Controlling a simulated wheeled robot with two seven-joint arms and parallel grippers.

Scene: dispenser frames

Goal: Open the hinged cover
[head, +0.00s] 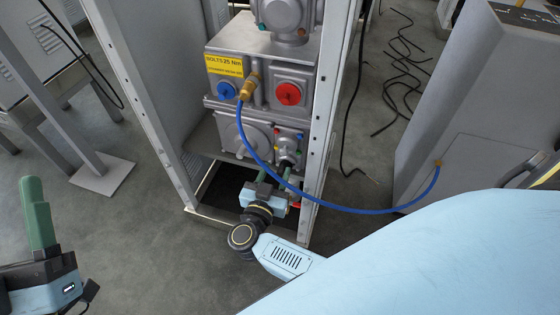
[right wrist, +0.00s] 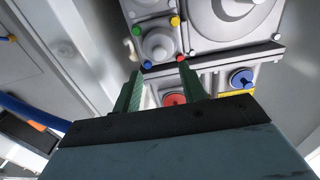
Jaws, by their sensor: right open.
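A small grey square cover (head: 290,142) with a round boss and coloured corner bolts sits low on the right of the metal dispenser housing. It looks like the hinged cover and appears closed. In the right wrist view the cover (right wrist: 158,46) lies just beyond my fingertips, with a pale handle-like piece at its left edge. My right gripper (head: 278,172) is below and in front of it. In the right wrist view the two green fingers (right wrist: 160,82) are apart with nothing between them. My left gripper (head: 40,212) is at the lower left, far from the housing; its jaw gap is unclear.
White frame posts (head: 327,100) stand on both sides of the housing. A blue hose (head: 330,207) loops in front from a brass fitting to a grey cabinet (head: 470,150) at right. Red (head: 289,94) and blue (head: 226,90) knobs sit above. Black cables lie on the floor.

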